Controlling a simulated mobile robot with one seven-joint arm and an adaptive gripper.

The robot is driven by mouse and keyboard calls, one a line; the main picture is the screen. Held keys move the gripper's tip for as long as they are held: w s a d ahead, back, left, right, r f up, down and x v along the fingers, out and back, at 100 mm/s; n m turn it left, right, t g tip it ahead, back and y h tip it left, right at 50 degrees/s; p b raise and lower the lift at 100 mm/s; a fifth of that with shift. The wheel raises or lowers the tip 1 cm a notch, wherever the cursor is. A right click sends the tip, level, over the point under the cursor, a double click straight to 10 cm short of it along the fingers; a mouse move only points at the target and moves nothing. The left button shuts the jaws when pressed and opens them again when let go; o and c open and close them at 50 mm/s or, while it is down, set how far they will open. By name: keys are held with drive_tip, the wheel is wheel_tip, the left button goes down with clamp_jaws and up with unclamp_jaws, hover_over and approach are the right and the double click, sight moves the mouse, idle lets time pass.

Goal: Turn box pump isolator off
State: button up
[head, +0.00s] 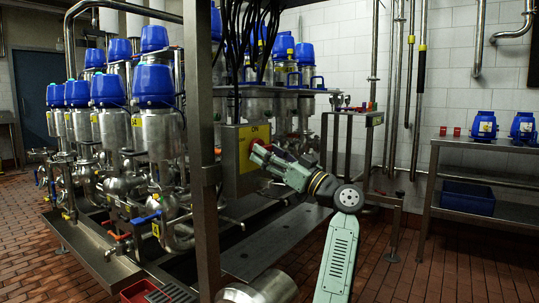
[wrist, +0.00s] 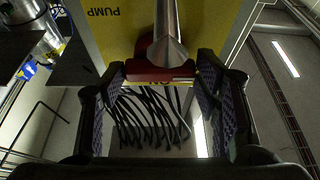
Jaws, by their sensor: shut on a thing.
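The fingers hide part of the face. The handle's exact angle is hard to tell.
A steel post (head: 202,150) stands just left of the box. Blue-topped valves (head: 155,90) crowd the left, with black cables above the box. A steel table (head: 485,150) with blue parts stands at the right. The tiled floor in front of it is clear.

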drive_tip(key=o, duration=1.1)
drive_tip(key=shift+o, duration=0.2)
drive_tip(key=v, duration=1.2)
